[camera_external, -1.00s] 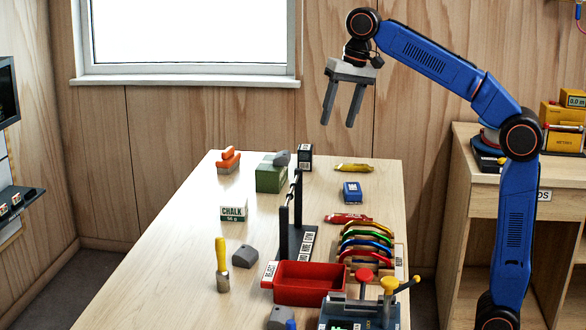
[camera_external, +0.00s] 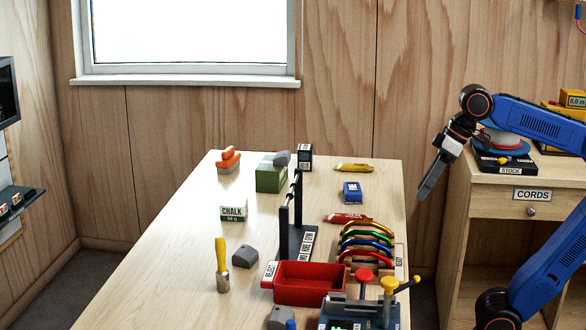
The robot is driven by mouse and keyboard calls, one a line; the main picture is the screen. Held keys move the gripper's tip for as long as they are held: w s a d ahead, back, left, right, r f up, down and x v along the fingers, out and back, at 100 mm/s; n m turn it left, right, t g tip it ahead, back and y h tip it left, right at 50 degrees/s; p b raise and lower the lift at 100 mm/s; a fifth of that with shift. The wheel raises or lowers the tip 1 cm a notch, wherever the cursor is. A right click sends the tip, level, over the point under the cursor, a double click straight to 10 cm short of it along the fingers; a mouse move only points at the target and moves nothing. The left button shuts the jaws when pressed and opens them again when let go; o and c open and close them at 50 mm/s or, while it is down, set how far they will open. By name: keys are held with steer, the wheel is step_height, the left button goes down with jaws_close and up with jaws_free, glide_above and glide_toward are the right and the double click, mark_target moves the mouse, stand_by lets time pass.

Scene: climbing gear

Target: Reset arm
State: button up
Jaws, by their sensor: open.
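My gripper (camera_external: 430,186) hangs at the right, between the table's right edge and the cabinet, pointing down and to the left. Its fingers overlap in this view, seen from the side. They are open, and nothing shows between them.
The wooden table (camera_external: 165,250) holds a red tray (camera_external: 300,295), coloured carabiners on a rack (camera_external: 368,240), a chalk box (camera_external: 233,212), a brush (camera_external: 222,265) and a green block (camera_external: 270,180). The cords cabinet (camera_external: 500,202) stands at the right, with a stock scale (camera_external: 505,160) on it.

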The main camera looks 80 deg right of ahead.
steer(key=s+f, duration=0.2)
steer(key=f, duration=1.1)
steer(key=s+f+n, duration=0.1)
steer(key=s+f, duration=0.2)
steer(key=f, duration=1)
steer(key=shift+s+d+n+g+h, duration=0.25)
steer(key=shift+n+g+h, duration=0.05)
steer(key=shift+h, duration=0.1)
steer(key=shift+o, duration=0.6)
steer(key=shift+r, duration=0.1)
